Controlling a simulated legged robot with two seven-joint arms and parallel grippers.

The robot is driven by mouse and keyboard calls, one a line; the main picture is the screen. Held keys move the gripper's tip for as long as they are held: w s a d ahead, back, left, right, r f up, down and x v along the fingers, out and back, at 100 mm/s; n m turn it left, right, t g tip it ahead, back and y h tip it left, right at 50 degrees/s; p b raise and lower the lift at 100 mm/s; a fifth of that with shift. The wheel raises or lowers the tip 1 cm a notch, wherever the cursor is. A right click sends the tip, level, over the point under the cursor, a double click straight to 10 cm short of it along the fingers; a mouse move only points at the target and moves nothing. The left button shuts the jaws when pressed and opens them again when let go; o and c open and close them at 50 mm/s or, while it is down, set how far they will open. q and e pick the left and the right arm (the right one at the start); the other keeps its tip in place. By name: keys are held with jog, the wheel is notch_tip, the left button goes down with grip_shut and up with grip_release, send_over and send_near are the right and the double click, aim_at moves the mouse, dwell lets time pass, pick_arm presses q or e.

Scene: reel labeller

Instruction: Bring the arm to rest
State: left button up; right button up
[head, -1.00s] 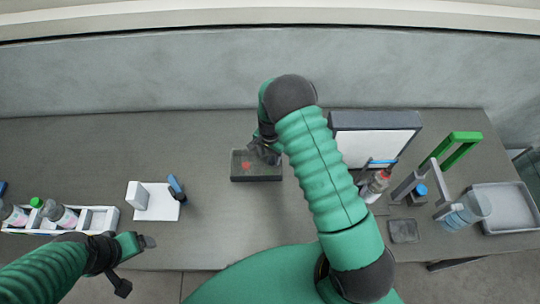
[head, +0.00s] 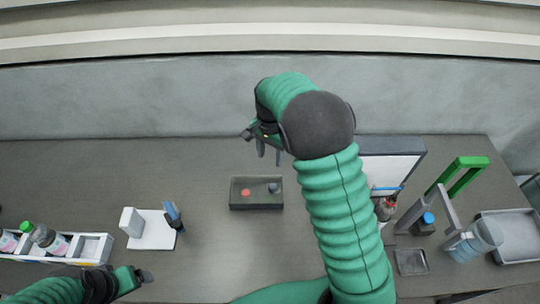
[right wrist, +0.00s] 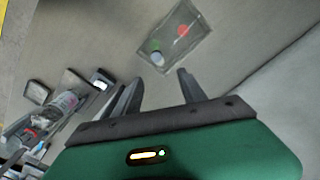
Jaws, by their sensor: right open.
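My right arm is a green ribbed arm with a dark wrist joint, raised over the middle of the table in the head view. My right gripper (head: 269,151) is open and empty, above and behind a dark tray (head: 257,206). In the right wrist view its two fingers (right wrist: 155,90) are spread apart with nothing between them. The tray, which also shows there, lies beyond the fingertips, apart from them. My left gripper (head: 143,277) is low at the front left; its fingers are too small and partly cut off to judge.
The tray holds a red piece (head: 245,192) and a dark piece (head: 273,188). A white rack (head: 92,246) with bottles and a white block (head: 131,221) stand at left. A green-topped frame (head: 462,172), a blue-capped bottle (head: 427,222) and a grey tray (head: 512,236) stand at right. The table's back left is clear.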

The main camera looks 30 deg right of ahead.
jog(key=shift+d+f, duration=0.1)
jog(key=s+a+f+n+t+b, duration=0.1)
jog(key=s+a+f+n+b, duration=0.2)
jog(key=s+n, duration=0.3)
jog(key=s+a+f+n+t+b, duration=0.1)
jog(key=s+a+f+n+b, duration=0.2)
jog(key=s, duration=0.8)
jog(key=a+n+b, duration=0.1)
jog(key=a+n, duration=0.1)
jog(key=n, duration=0.1)
jog(key=shift+a+f+n+t, duration=0.25)
jog(key=shift+f+n+t, duration=0.05)
jog(key=shift+f, duration=0.1)
jog(key=shift+s, duration=0.1)
jog(key=shift+a, duration=0.15)
